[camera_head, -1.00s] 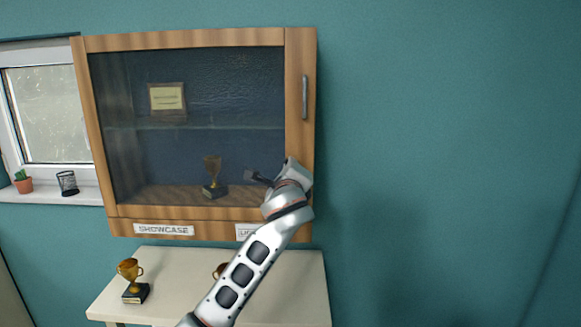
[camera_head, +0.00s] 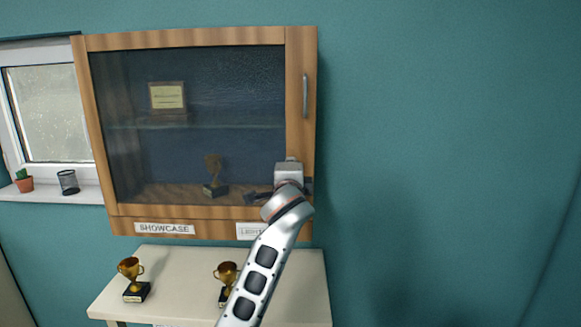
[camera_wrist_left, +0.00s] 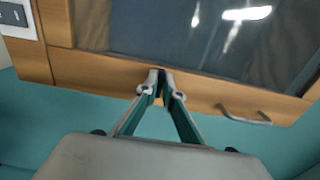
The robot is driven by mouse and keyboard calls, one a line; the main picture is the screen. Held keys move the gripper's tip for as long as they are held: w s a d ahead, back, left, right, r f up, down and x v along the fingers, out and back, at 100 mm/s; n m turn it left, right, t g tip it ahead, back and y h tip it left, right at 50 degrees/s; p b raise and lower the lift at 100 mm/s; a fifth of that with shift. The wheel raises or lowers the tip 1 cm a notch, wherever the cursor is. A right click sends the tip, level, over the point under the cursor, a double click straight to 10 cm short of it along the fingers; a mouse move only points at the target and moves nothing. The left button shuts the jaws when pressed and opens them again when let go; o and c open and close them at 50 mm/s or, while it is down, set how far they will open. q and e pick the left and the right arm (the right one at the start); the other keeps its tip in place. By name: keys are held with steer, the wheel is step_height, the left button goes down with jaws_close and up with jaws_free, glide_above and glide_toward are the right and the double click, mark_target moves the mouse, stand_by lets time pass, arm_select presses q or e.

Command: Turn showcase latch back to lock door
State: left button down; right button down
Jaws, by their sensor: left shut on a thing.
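The wooden showcase (camera_head: 180,212) hangs on the wall with its framed glass door closed, as far as I can see. The door has a metal handle (camera_head: 306,96) on its right stile. The handle also shows in the left wrist view (camera_wrist_left: 243,115). My left gripper (camera_wrist_left: 161,76) is at the door's wooden frame, below the handle in the head view, and its fingers are shut on the latch. The latch itself is mostly hidden between the fingertips, so its angle cannot be told. My right gripper is in neither view.
Behind the glass are a trophy (camera_head: 214,175) and a framed plaque (camera_head: 167,97). A white table (camera_head: 185,273) below holds two trophies, one at the left (camera_head: 132,280) and one beside my arm (camera_head: 226,280). The wall to the right is clear.

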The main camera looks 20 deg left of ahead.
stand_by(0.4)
arm_select(q)
steer(key=c, duration=2.2)
jaws_free()
steer(key=shift+v, duration=3.75)
steer(key=s+f+n+g+h, duration=0.1)
steer(key=s+f+h, duration=0.15)
steer(key=f, duration=0.95)
steer(key=s+f+n+g+h, duration=0.15)
steer(key=s+f, duration=0.25)
steer(key=f, duration=0.8)
steer(key=s+f+n+g+h, duration=0.15)
steer(key=s+f, duration=0.25)
steer(key=f, duration=0.8)
steer(key=s+f+n+g, duration=0.1)
steer(key=s+f+n, duration=0.1)
steer(key=s+f, duration=0.4)
steer(key=s+a+f+n+g+h, duration=0.1)
steer(key=s+f+n, duration=0.1)
steer(key=s+f, duration=0.5)
steer(key=s+f+n+g, duration=0.1)
steer(key=s+f+n, duration=0.1)
steer(key=s+f, duration=0.5)
steer(key=shift+s+a+f+n+h, duration=0.1)
steer(key=shift+s+n+h, duration=0.1)
steer(key=shift+s, duration=1.3)
steer(key=shift+s+a+f+n+h, duration=0.1)
steer(key=shift+s+n, duration=0.1)
steer(key=shift+s, duration=1.3)
